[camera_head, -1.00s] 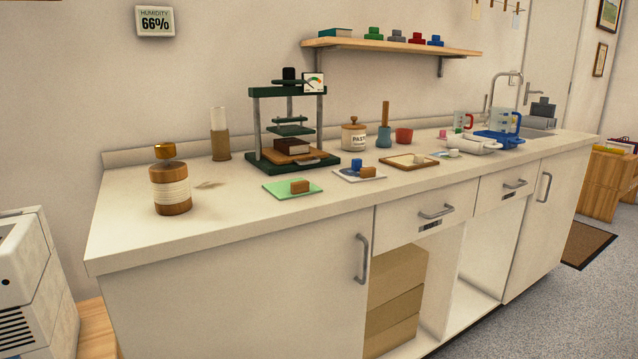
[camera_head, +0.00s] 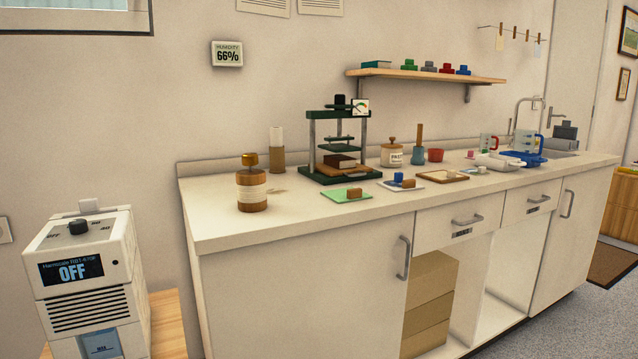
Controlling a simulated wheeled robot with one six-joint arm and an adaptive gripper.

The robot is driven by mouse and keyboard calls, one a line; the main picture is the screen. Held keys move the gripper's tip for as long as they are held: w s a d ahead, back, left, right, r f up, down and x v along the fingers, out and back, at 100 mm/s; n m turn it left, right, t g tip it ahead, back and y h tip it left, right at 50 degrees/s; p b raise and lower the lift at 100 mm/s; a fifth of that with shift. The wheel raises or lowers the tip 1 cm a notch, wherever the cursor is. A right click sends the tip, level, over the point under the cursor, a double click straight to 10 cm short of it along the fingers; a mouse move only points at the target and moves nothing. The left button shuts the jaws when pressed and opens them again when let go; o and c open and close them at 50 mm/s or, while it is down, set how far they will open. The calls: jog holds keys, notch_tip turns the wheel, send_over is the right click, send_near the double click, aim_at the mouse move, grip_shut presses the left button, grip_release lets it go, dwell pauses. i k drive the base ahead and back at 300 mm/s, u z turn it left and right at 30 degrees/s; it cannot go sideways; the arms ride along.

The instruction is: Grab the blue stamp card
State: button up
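On the counter, a small white card or mat (camera_head: 418,188) carries a small blue piece (camera_head: 398,178) and a brown block (camera_head: 409,184). It lies between a green card (camera_head: 336,195) with a brown block on it and a wood-framed tray (camera_head: 455,178). A small blue knobbed item (camera_head: 463,70) sits at the right end of the wall shelf. Which blue thing is the stamp card is not clear at this size. My gripper is not in view.
A green press (camera_head: 340,140) and an amber bottle (camera_head: 251,190) stand on the counter (camera_head: 225,226). A blue tray (camera_head: 526,159) lies near the sink. A white machine reading OFF (camera_head: 85,275) stands at the left. The counter's front left is clear.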

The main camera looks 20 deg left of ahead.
aim_at(397, 177)
jog(key=u, duration=0.9)
jog(key=i, duration=0.35)
